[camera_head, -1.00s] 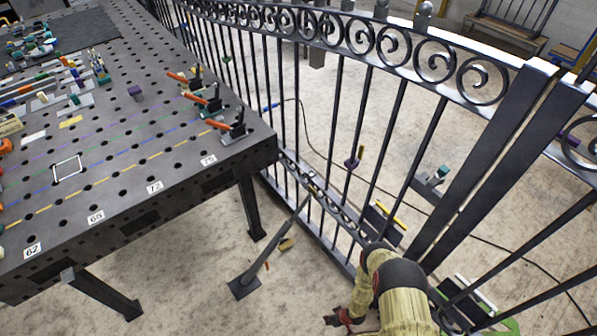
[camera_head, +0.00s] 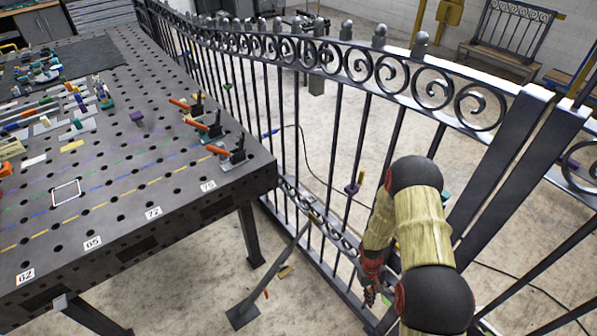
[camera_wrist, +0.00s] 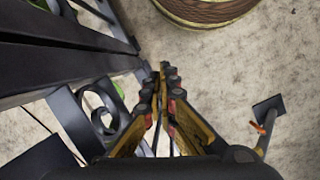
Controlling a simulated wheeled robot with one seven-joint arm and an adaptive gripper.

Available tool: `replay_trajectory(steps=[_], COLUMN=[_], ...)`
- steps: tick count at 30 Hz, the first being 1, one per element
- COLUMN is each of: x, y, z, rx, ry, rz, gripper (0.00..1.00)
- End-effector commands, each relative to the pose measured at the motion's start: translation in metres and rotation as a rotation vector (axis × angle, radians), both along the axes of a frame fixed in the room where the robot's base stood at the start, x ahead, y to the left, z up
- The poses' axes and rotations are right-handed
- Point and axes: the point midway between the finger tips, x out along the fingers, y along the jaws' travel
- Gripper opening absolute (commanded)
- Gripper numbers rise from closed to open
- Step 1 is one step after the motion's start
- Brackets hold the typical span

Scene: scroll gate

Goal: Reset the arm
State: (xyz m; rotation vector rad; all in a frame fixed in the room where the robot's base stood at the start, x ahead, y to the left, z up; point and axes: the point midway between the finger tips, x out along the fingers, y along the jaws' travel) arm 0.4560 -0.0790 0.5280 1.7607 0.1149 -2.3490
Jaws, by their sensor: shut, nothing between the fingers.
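My arm (camera_head: 407,225), in a pale quilted sleeve with black joints, is raised in front of the gate at the lower right of the head view. My gripper (camera_head: 372,292) hangs low beside the gate's bars, partly hidden by the arm. In the wrist view my gripper (camera_wrist: 164,75) points at the bare floor, with its fingertips together and nothing between them. The dark iron scroll gate (camera_head: 400,82) runs from the back left to the right. Its dark posts and a scroll (camera_wrist: 98,105) show at the left of the wrist view, close to the gripper.
A perforated steel table (camera_head: 120,190) with clamps and tools fills the left. A black floor stand (camera_head: 243,312) with a slanted bar stands between table and gate; its foot shows in the wrist view (camera_wrist: 268,110). A bench (camera_head: 500,65) is behind the gate. A cable lies on the floor.

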Motion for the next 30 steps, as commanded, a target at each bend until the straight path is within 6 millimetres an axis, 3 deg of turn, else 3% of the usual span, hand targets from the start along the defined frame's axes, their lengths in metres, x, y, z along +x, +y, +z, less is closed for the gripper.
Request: replay_trajectory(steps=[1, 3, 8, 15, 21, 30], x=[0.004, 0.005, 0.000, -0.023, -0.050, -0.097], y=[0.000, 0.001, 0.007, 0.019, 0.033, 0.054], z=[0.028, 0.063, 0.140, 0.245, 0.320, 0.408], rx=[-0.007, -0.015, -0.024, -0.018, 0.001, 0.044], ry=[-0.004, -0.002, -0.005, -0.035, -0.084, -0.205], rz=[-0.012, -0.032, -0.074, -0.130, -0.169, -0.209], gripper=[0.00, 0.00, 0.00, 0.00, 0.00, 0.00])
